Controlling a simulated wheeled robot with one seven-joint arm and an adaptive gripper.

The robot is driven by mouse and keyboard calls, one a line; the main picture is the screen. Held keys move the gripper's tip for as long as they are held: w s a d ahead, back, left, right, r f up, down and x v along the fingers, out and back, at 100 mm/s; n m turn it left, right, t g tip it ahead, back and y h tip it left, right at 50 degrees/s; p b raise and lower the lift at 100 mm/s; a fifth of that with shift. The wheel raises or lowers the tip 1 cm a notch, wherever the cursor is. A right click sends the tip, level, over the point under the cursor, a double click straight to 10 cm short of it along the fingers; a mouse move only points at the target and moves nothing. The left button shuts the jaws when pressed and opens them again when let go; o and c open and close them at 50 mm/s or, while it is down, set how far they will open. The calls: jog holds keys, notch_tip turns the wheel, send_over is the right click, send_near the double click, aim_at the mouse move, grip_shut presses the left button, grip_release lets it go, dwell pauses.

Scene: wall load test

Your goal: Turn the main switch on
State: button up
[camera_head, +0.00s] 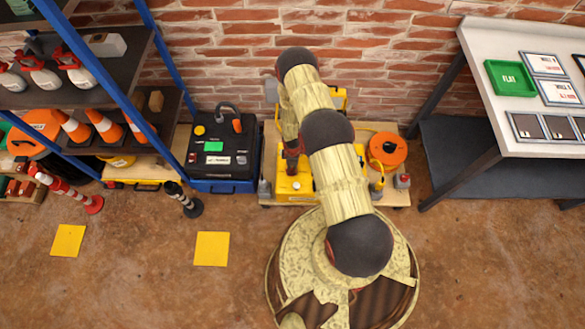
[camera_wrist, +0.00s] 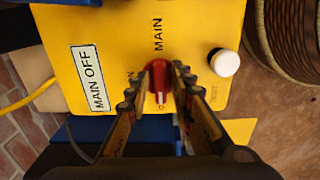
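The red main switch knob (camera_wrist: 160,82) stands on a yellow panel (camera_wrist: 205,25) in the wrist view. Its white mark points toward the bottom of the picture. "MAIN" is printed above the knob, and a plate reading "MAIN OFF" (camera_wrist: 90,78) is at the left. My gripper (camera_wrist: 162,74) has one finger on each side of the knob, and the knob fills the gap between the tips. In the head view, my arm covers much of the yellow box (camera_head: 290,197) and the knob is hidden.
A white-capped button (camera_wrist: 225,63) is right of the knob, close to my right finger. In the head view, an orange reel (camera_head: 387,149) stands right of my arm and a black-and-blue case (camera_head: 222,165) stands left. A table (camera_head: 487,30) is at the right.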

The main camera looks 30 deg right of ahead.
grip_shut()
jog(key=shift+m, duration=0.3)
jog(key=m, duration=0.3)
jog(key=shift+p, duration=0.4)
jog(key=m, duration=0.5)
jog(key=shift+s+a, duration=0.1)
jog(key=shift+a, duration=0.1)
jog(key=m, duration=0.4)
jog(key=shift+a+m+b, duration=0.1)
jog(key=shift+m+b, duration=0.2)
jog(key=m, duration=0.4)
jog(key=shift+a+m, duration=0.1)
jog(key=shift+m, duration=0.2)
jog(key=shift+o, duration=0.8)
grip_release()
